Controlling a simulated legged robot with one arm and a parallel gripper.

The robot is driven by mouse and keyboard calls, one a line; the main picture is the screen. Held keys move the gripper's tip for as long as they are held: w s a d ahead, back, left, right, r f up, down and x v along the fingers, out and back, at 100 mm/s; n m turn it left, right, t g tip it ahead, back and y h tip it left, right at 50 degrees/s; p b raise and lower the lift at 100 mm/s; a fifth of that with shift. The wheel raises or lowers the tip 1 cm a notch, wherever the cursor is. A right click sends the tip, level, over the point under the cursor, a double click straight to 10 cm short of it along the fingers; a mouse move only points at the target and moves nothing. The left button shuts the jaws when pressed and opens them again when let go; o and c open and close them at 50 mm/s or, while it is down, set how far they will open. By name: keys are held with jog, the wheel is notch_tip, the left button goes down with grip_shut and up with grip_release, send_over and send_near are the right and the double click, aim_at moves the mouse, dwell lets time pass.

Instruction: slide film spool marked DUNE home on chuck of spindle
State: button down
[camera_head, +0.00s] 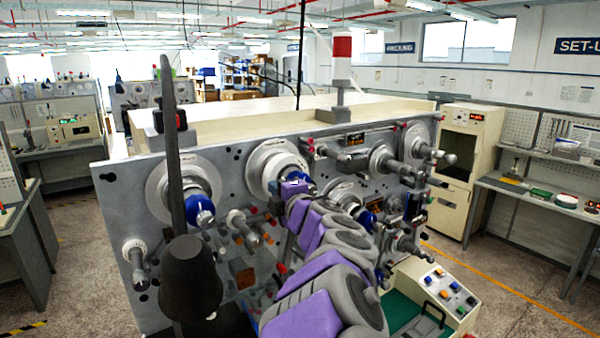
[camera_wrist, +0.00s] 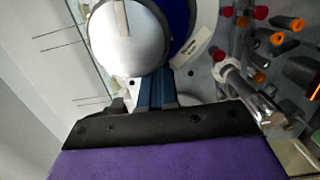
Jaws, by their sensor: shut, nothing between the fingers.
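No DUNE mark is legible in either view. My gripper (camera_head: 293,186) is at the end of the purple arm, in front of the upper middle spindle. Behind it a pale round flange or spool (camera_head: 268,160) sits against the panel, partly hidden by the arm. In the wrist view my gripper (camera_wrist: 155,84) is shut and empty. Its fingertips lie just below a shiny silver round end (camera_wrist: 122,42), with a blue band (camera_wrist: 181,25) and a white rim (camera_wrist: 206,28) behind. I cannot tell whether the fingers touch it.
To the left, another spindle carries a blue chuck (camera_head: 200,211) and a pale disc. Small rollers and orange and red knobs stick out of the grey panel (camera_head: 120,205). A dark post (camera_head: 172,120) stands at left front. A button box (camera_head: 447,293) is at lower right.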

jog(key=v, duration=0.2)
jog(key=shift+s+d, duration=0.2)
jog(key=shift+d, duration=0.2)
dwell(1.1)
jog(key=shift+f, duration=0.1)
